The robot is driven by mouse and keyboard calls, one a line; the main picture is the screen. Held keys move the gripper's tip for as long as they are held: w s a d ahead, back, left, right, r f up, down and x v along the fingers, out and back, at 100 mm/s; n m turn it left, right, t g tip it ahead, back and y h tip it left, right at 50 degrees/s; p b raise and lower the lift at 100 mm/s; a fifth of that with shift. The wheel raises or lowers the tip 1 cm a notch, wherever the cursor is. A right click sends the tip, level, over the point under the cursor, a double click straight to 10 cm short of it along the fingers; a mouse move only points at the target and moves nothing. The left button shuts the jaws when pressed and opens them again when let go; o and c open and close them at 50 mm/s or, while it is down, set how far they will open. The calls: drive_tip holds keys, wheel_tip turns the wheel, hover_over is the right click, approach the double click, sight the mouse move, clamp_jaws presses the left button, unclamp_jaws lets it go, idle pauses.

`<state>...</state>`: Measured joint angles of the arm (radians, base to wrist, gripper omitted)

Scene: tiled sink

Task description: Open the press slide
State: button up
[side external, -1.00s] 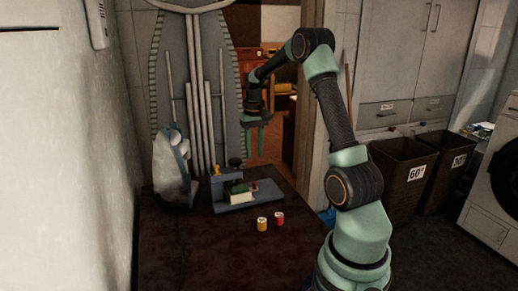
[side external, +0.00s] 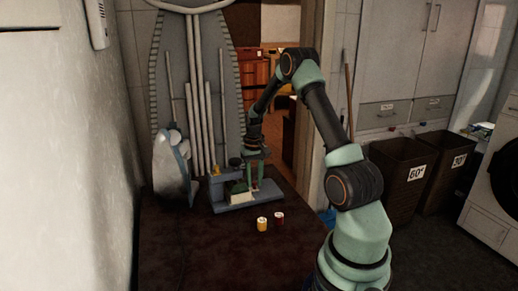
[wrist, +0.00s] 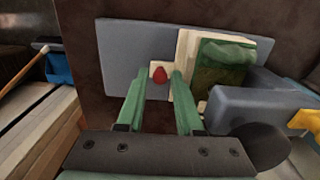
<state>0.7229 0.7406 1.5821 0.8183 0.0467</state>
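The press is a grey-blue device (side external: 236,206) on the dark table in the side view. Its flat base plate (wrist: 125,55) fills the middle of the wrist view. A slide with a cream edge and green top (wrist: 222,62) lies on the plate, partly under the grey press arm (wrist: 255,102). A red knob (wrist: 160,76) on a small cream piece sits at the slide's left side. My gripper (wrist: 157,76) is open, with its green fingers on either side of the knob; I cannot tell if they touch it. In the side view my gripper (side external: 254,186) is low over the press.
A yellow can (side external: 262,224) and a red can (side external: 279,218) stand in front of the press. A clothes iron (side external: 172,168) stands at its left. An ironing board (side external: 200,90) leans behind. The table's front is clear.

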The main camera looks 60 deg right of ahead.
clamp_jaws()
idle(1.3)
